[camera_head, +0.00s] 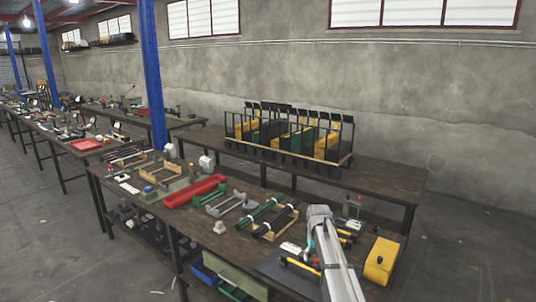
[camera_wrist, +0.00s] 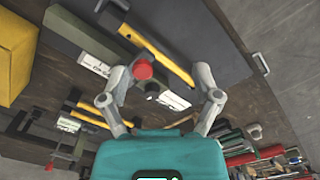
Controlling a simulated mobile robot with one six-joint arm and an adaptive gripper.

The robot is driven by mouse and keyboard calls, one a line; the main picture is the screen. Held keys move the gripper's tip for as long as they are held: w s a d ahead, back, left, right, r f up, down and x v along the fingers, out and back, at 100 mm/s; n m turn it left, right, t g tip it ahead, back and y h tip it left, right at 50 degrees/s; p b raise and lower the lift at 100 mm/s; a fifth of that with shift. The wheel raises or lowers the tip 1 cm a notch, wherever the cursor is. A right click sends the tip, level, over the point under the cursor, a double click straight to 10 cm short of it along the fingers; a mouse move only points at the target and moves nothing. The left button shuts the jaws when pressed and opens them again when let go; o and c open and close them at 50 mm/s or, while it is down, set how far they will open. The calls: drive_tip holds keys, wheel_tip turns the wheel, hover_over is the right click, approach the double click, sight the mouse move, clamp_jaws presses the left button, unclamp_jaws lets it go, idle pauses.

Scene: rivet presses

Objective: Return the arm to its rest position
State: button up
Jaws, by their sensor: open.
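My gripper (camera_wrist: 173,72) shows in the wrist view with its two fingers spread apart and nothing held between them. The tabletop with tools lies beyond the fingers. A round red knob (camera_wrist: 142,69) shows right by the left fingertip; I cannot tell whether they touch. In the head view my pale arm (camera_head: 335,260) reaches over the front right of the near workbench (camera_head: 240,245). The gripper itself cannot be made out there.
A yellow box (camera_head: 381,260) stands close right of my arm. Yellow-handled tools (camera_head: 301,266) lie beside it. A red tray-like piece (camera_head: 195,191) lies further left. A rack of yellow and green cases (camera_head: 290,137) stands on the rear bench (camera_head: 385,180). A blue post (camera_head: 153,75) rises behind.

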drive_tip(key=s+f+m+b, duration=0.1)
drive_tip(key=s+m, duration=0.1)
drive_tip(key=s, duration=2.8)
drive_tip(key=shift+a+f, duration=0.2)
